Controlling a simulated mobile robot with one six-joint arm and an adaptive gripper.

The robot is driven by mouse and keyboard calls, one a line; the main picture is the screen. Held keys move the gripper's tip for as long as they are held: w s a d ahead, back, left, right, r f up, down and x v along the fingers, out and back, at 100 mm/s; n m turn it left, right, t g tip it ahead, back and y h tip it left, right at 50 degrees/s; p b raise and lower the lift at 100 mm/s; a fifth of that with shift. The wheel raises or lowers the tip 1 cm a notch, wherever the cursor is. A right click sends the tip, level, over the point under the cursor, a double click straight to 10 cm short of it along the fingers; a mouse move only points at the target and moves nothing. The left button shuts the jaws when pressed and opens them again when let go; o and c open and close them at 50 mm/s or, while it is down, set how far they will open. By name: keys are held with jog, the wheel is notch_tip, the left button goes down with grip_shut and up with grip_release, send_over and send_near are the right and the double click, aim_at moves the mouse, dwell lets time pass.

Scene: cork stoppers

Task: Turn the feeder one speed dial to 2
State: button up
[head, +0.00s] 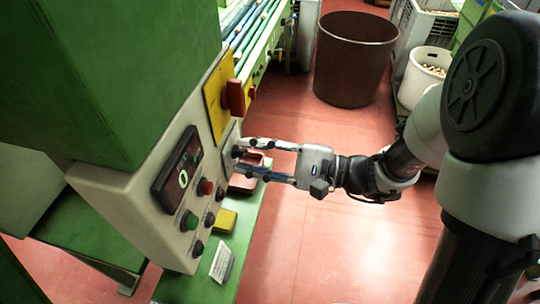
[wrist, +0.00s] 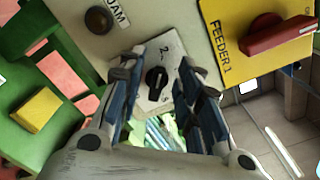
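The feeder one speed dial is a small black knob (wrist: 156,79) on a pale plate with printed marks, a "2" among them, in the middle of the wrist view. Its exact pointer setting is too small to tell. In the head view the knob (head: 238,152) sits on the side of the pale control panel. My gripper (head: 241,157) reaches it from the right with its two fingers apart. In the wrist view my gripper (wrist: 160,75) is open, one finger on each side of the knob, with gaps showing between fingers and knob.
A yellow plate (wrist: 222,50) marked FEEDER 1 with a red rotary switch (wrist: 268,37) is beside the dial. A dark JAM button (wrist: 98,20) is on the other side. The panel (head: 150,205) carries a display and several buttons. A brown bin (head: 352,60) stands on the red floor.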

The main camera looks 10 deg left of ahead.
jog(key=d, duration=1.1)
jog(key=shift+s+d, duration=0.3)
jog(key=shift+s, duration=0.15)
jog(key=s+f+n+g+h, duration=0.35)
jog(key=s+n+h, duration=0.25)
jog(key=s+h, duration=0.5)
jog(key=s+d+r+n+t+h, duration=0.1)
jog(key=d+r+n+t+h, duration=0.1)
jog(key=d+r+t+h, duration=0.2)
jog(key=d+t+h, duration=0.3)
jog(key=d, duration=0.4)
jog(key=shift+d+n, duration=0.25)
jog(key=shift+n, duration=0.15)
